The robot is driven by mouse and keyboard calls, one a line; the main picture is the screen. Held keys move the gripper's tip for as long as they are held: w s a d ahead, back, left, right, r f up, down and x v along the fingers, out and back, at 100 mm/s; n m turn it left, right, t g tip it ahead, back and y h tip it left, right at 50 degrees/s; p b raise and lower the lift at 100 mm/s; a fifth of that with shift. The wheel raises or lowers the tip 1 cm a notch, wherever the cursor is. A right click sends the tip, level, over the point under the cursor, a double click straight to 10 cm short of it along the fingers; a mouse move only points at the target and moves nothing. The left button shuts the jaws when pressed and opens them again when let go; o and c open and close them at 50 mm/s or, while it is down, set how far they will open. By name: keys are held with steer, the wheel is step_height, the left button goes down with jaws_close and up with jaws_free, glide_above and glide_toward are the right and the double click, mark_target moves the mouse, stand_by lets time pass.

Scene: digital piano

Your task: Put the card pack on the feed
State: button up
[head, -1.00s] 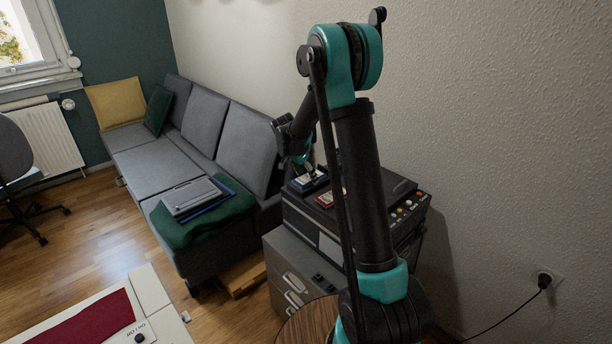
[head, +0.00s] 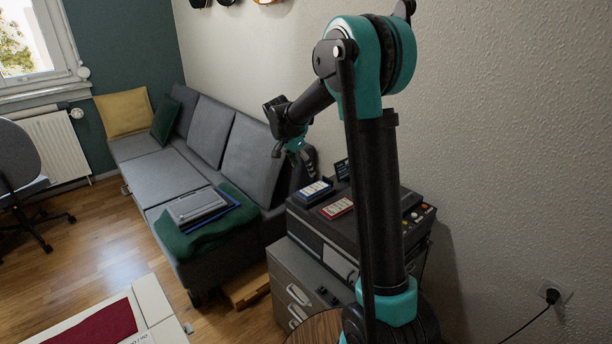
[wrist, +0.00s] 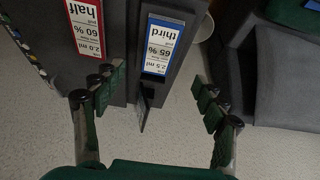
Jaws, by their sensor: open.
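A blue-edged pack (head: 316,189) with a white label lies on top of a black machine (head: 325,235), near its left end. Its label reads "third 65 %" in the wrist view (wrist: 160,48). A red-edged pack (head: 337,208) lies beside it; in the wrist view its label (wrist: 86,32) reads "half 60 %". I cannot tell for sure which is the card pack or which part is the feed. My gripper (wrist: 160,95) is open and empty, above and apart from the blue-edged pack, which shows between its fingers. It also shows in the head view (head: 306,160).
A small dark upright panel (head: 342,168) stands at the machine's back edge, close to the blue-edged pack. The machine stands on a grey drawer cabinet (head: 297,285) against the wall. A grey sofa (head: 165,170) with folded things is at left.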

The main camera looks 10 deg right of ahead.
steer(key=s+d+f+n+y, duration=0.1)
steer(key=s+d+f+n, duration=0.1)
steer(key=s, duration=0.9)
steer(key=s+d+f+n+t+y, duration=0.1)
steer(key=s+d+f+n, duration=0.2)
steer(key=s, duration=0.9)
steer(key=s+d+f+n+y, duration=0.1)
steer(key=s+f+n, duration=0.3)
steer(key=s, duration=0.7)
steer(key=shift+s+d+n+t+y, duration=0.35)
steer(key=shift+d+n, duration=0.4)
steer(key=shift+n, duration=0.35)
steer(key=shift+d, duration=0.1)
